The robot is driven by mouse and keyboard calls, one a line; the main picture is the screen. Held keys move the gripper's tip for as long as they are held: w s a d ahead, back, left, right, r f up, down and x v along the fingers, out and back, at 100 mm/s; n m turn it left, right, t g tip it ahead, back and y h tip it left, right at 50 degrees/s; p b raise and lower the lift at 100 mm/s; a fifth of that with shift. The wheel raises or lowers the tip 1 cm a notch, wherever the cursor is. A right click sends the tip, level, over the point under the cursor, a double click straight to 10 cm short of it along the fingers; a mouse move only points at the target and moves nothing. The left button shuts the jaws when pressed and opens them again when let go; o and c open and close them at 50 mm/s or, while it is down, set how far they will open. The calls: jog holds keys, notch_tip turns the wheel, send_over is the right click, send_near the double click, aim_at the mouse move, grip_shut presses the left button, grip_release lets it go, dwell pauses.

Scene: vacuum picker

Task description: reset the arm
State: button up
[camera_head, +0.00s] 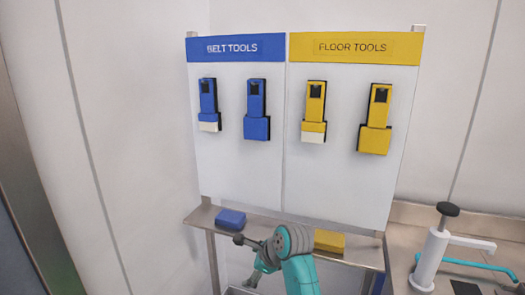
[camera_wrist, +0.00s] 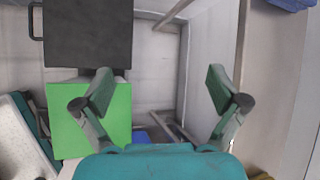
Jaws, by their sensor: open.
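My gripper (camera_wrist: 160,78) is open in the wrist view, with its two green fingers spread apart and nothing between them. In the head view my teal and grey arm reaches up at the bottom middle, in front of the shelf (camera_head: 365,254) under the tool board. The gripper's fingers are hard to make out there.
The board (camera_head: 235,175) carries blue belt tools (camera_head: 256,110) and yellow floor tools (camera_head: 376,120). A blue block (camera_head: 231,218) and a yellow block (camera_head: 329,241) lie on the shelf. A white pump dispenser (camera_head: 433,250) stands right. The wrist view shows a green panel (camera_wrist: 95,130).

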jog(key=s+d+f+n+t+h, duration=0.1)
jog(key=s+d+f+n, duration=0.15)
jog(key=s+f, duration=0.4)
jog(key=s+d+f+n+t, duration=0.1)
jog(key=s+d+f, duration=0.35)
jog(key=f, duration=0.35)
jog(key=s+d+f+n+t+h, duration=0.1)
jog(key=s+d+f+n+t, duration=0.15)
jog(key=s+f, duration=0.4)
jog(key=s+d+f+n, duration=0.25)
jog(key=s+d, duration=0.25)
jog(key=s, duration=0.4)
jog(key=s+d+n+t+h, duration=0.2)
jog(key=s+d+n, duration=0.1)
jog(key=s, duration=0.8)
jog(key=s+d+r+n+t, duration=0.1)
jog(key=s+r+n, duration=0.3)
jog(key=s+r, duration=0.4)
jog(key=s+d+r+n+t+h, duration=0.1)
jog(key=s+d+r+n+t, duration=0.1)
jog(key=s+r, duration=0.7)
jog(key=s+d+n, duration=0.1)
jog(key=s+n, duration=0.1)
jog(key=s, duration=0.1)
